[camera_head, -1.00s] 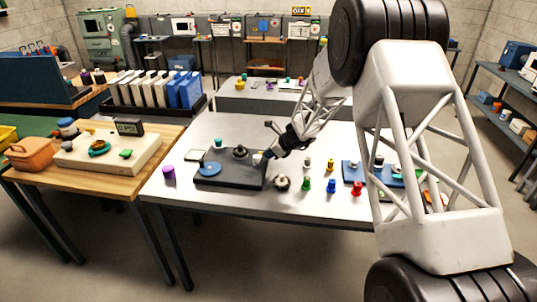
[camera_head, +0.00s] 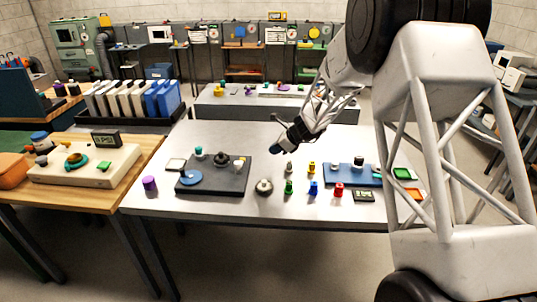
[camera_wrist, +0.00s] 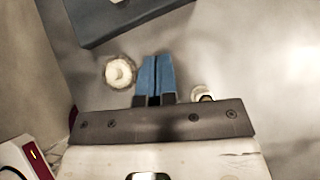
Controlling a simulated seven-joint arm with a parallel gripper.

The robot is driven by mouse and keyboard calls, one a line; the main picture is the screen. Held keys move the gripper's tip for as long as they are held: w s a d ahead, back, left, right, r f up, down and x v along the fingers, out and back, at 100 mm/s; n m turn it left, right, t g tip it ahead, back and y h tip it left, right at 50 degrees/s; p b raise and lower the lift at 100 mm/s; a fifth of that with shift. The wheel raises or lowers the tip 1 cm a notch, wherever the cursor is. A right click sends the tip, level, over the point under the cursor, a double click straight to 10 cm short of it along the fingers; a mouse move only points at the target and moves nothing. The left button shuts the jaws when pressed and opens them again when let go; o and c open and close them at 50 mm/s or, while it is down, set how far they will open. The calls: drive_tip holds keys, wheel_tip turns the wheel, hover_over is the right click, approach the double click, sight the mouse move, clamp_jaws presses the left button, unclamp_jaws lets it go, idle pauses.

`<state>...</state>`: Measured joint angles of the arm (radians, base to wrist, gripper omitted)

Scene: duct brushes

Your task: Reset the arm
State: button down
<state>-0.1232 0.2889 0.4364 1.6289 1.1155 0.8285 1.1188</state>
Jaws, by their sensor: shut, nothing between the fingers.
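My gripper (camera_head: 278,149) is shut and empty, above the white table just right of the dark fixture plate (camera_head: 222,190). Its two blue fingertips (camera_wrist: 156,76) lie together in the wrist view. The plate carries a blue disc (camera_head: 191,178), a dark knob (camera_head: 221,159), a teal-topped piece (camera_head: 199,152) and a small pale piece near its right end. A round metal piece (camera_head: 264,187) lies on the table below the gripper in the head view. In the wrist view a pale round piece (camera_wrist: 119,72) shows left of the fingers, apart from them.
Small green (camera_head: 289,187), blue (camera_head: 313,188), red (camera_head: 339,190) and yellow (camera_head: 311,168) pieces stand right of the metal piece. A blue board (camera_head: 340,175) lies farther right. A purple cylinder (camera_head: 149,183) stands at the left. The table's back middle is clear.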

drive_tip(key=shift+d+r, duration=0.25)
drive_tip(key=shift+r, duration=0.05)
drive_tip(key=shift+s, duration=0.1)
drive_tip(key=s+d+r+n+h, duration=0.2)
drive_tip(key=s+d+r+n, duration=0.3)
drive_tip(key=s+r, duration=0.55)
drive_tip(key=s+d+r+n+h, duration=0.1)
drive_tip(key=s+d+r+n, duration=0.5)
drive_tip(key=s, duration=0.8)
drive_tip(key=s+d+r+n+h, duration=0.1)
drive_tip(key=s+d+n+h, duration=0.2)
drive_tip(key=s, duration=1.2)
drive_tip(key=s+d+r+n+h, duration=0.2)
drive_tip(key=s+d+n, duration=0.4)
drive_tip(key=s, duration=1)
drive_tip(key=shift+s+d+n+h, duration=0.3)
drive_tip(key=shift+d+h, duration=0.2)
drive_tip(key=shift+d, duration=0.65)
drive_tip(key=c, duration=1.8)
unclamp_jaws()
